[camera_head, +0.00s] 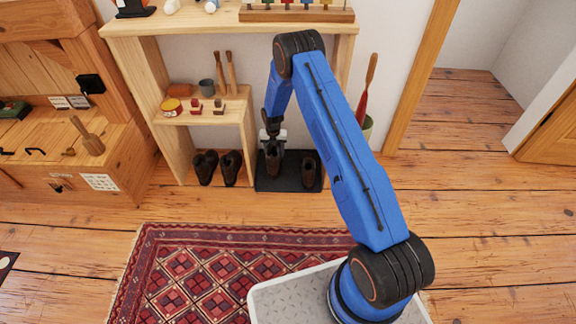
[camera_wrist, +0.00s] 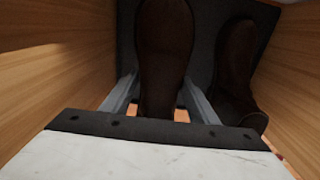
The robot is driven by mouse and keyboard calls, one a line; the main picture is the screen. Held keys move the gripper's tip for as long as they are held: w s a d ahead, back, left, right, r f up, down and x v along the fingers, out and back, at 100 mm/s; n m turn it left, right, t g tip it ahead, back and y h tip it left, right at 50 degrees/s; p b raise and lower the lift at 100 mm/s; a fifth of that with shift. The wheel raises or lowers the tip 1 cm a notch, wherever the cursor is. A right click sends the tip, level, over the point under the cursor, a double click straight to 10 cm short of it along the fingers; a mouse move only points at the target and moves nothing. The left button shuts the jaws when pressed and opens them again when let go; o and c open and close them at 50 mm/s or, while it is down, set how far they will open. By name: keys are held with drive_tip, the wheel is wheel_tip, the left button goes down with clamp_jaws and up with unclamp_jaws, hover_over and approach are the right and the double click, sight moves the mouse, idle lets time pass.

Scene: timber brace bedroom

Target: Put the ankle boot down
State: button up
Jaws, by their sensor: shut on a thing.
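A dark brown ankle boot (camera_head: 273,163) is in my gripper (camera_head: 272,146), over the left part of a dark mat (camera_head: 290,186) under the wooden shelf unit. In the wrist view the boot (camera_wrist: 165,55) stands between the two grey fingers of my gripper (camera_wrist: 158,95), which is shut on it. I cannot tell whether its sole touches the mat. A second brown boot (camera_head: 309,170) stands on the right part of the mat; in the wrist view it (camera_wrist: 235,75) is to the right, apart from the held one.
The shelf unit's wooden divider (camera_head: 248,140) is close on the left. Two more dark boots (camera_head: 218,166) stand left of it. A shelf (camera_head: 205,105) carries tins and brushes. A red-handled shoehorn (camera_head: 368,90) stands at right. A patterned rug (camera_head: 200,270) lies on the open floor in front.

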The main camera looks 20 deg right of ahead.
drive_tip(key=shift+w+f, duration=0.1)
drive_tip(key=shift+w, duration=0.1)
drive_tip(key=shift+d+f, duration=0.1)
drive_tip(key=shift+f, duration=0.25)
wheel_tip(320, 180, down, 9)
drive_tip(key=o, duration=1.5)
drive_tip(key=shift+f, duration=0.1)
wheel_tip(320, 180, up, 12)
drive_tip(key=shift+r, duration=0.1)
drive_tip(key=shift+s, duration=0.1)
